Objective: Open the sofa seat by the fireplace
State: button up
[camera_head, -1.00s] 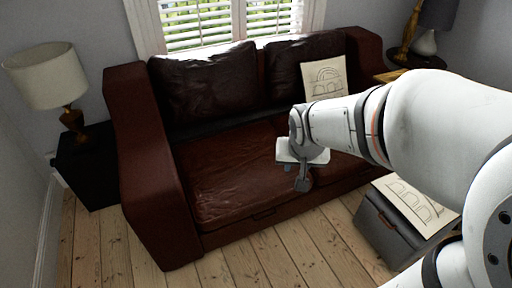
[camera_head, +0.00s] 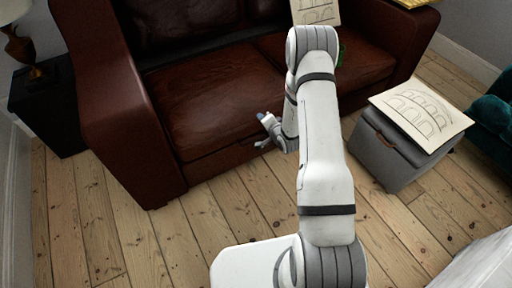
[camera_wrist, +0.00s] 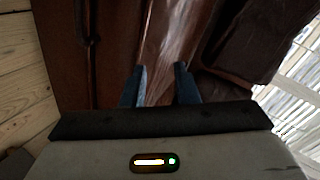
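The dark red leather sofa (camera_head: 100,90) stands against the back wall in the head view. Its left seat cushion (camera_head: 205,95) lies flat, with a lower front panel beneath it. My gripper (camera_head: 266,130) is just in front of the left seat's front edge, seen small beside my arm. In the wrist view, the two blue-grey fingers of my gripper (camera_wrist: 160,84) are apart with nothing between them. They point at the brown leather seat (camera_wrist: 165,40); I cannot tell if they touch it. No fireplace shows.
A grey storage ottoman (camera_head: 385,155) with a drawing sheet (camera_head: 422,110) on it stands right of my arm. A black side table (camera_head: 45,105) is at the left. A teal chair (camera_head: 492,118) is at the right edge. Bare floorboards (camera_head: 190,235) lie in front of the sofa.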

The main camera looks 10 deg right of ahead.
aim_at(254, 140)
jog(key=s+a+f+m+t+y+b, duration=0.1)
jog(key=s+f+m+t+y+b, duration=0.2)
jog(key=f, duration=1)
jog(key=shift+g+h, duration=0.4)
jog(key=shift+h, duration=0.3)
jog(key=b+x, duration=0.1)
jog(key=x, duration=0.1)
jog(key=b+x, duration=0.1)
jog(key=x, duration=0.1)
jog(key=b+x, duration=0.1)
jog(key=x, duration=0.1)
jog(key=shift+w+a+f, duration=0.2)
jog(key=shift+a+f, duration=0.15)
jog(key=shift+a, duration=0.05)
grip_shut()
